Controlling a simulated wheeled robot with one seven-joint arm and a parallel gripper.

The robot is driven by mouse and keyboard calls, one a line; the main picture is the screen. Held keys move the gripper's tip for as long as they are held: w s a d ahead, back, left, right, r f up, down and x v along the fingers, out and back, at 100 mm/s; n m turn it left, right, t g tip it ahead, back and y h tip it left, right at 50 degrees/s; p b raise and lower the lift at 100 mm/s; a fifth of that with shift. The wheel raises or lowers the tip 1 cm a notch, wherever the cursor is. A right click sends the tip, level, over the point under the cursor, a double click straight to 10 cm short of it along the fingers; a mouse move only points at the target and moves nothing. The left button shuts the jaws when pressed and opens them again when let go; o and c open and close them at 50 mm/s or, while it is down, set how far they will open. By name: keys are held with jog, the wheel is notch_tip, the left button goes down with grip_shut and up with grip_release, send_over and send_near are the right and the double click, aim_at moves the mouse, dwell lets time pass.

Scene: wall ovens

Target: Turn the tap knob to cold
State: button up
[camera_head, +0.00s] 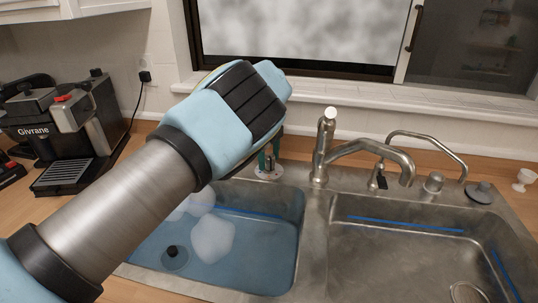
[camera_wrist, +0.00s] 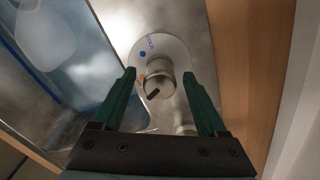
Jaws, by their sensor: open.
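The tap knob (camera_wrist: 158,84) is a round metal knob with a dark pointer mark at its lower left in the wrist view. It sits on a pale disc (camera_wrist: 168,47) that carries a blue dot with lettering and an orange dot. My gripper (camera_wrist: 158,76) is open, with one green finger on each side of the knob. I cannot tell whether the fingers touch it. In the head view, my gripper's green fingers (camera_head: 268,157) point down at the disc (camera_head: 268,174) behind the sink, and my arm partly hides them. The metal tap (camera_head: 322,150) stands to the right of my gripper.
The left basin (camera_head: 290,250) holds water with foam, and the right basin (camera_head: 400,265) looks empty. A thin second spout (camera_head: 430,138) stands further right. A window sill (camera_head: 400,100) runs behind the counter. A coffee machine (camera_head: 65,120) is at the left.

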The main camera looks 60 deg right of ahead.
grip_shut()
dwell(0.6)
